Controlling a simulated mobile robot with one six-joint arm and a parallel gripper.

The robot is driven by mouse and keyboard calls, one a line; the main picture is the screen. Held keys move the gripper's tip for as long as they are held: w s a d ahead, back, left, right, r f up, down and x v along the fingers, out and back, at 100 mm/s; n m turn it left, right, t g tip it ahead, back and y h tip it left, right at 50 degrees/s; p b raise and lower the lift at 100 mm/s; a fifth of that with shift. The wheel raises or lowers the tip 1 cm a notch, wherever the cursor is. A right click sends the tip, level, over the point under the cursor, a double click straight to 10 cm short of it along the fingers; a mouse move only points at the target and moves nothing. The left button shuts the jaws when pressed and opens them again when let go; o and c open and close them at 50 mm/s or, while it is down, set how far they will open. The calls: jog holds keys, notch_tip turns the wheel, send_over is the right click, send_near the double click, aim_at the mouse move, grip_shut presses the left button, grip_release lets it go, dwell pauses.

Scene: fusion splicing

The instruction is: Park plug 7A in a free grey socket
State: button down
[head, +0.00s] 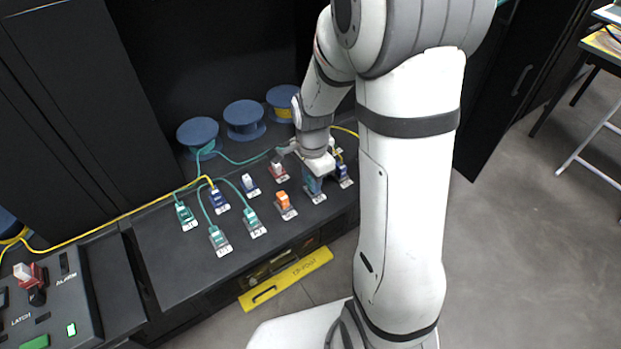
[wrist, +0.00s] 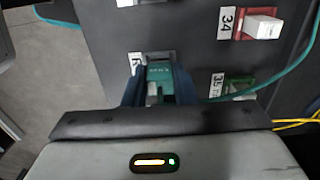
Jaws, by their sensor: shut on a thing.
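My gripper (head: 314,183) is low over the right part of the black panel, pointing down. In the wrist view its two dark blue fingers (wrist: 160,92) are shut on a teal plug (wrist: 158,73); the lettering on it is too small to read. A grey socket (wrist: 139,58) shows just beyond the plug, with a white label partly hidden. The plug is at this socket, but I cannot tell whether it is fully seated. A teal cable (head: 240,162) runs from the spools toward the gripper.
A red socket labelled 34 (wrist: 245,22) holds a white plug. A green socket labelled 35 (wrist: 238,87) is beside the gripper. An orange plug (head: 284,200), a dark blue plug (head: 342,171) and several teal plugs (head: 254,218) stand nearby. Yellow and teal cables cross the panel.

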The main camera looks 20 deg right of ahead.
jog(key=shift+f, duration=0.35)
jog(key=c, duration=1.1)
grip_release()
jog(key=shift+r, duration=0.1)
jog(key=shift+r+b, duration=0.4)
jog(key=shift+r, duration=3.45)
jog(key=shift+r, duration=0.1)
jog(key=s+r+n+t, duration=0.1)
jog(key=s+r+n, duration=0.3)
jog(key=s+n, duration=0.3)
jog(key=s+r+n+t, duration=0.2)
jog(key=s+r+n, duration=0.2)
jog(key=s+n, duration=0.3)
jog(key=shift+r, duration=0.25)
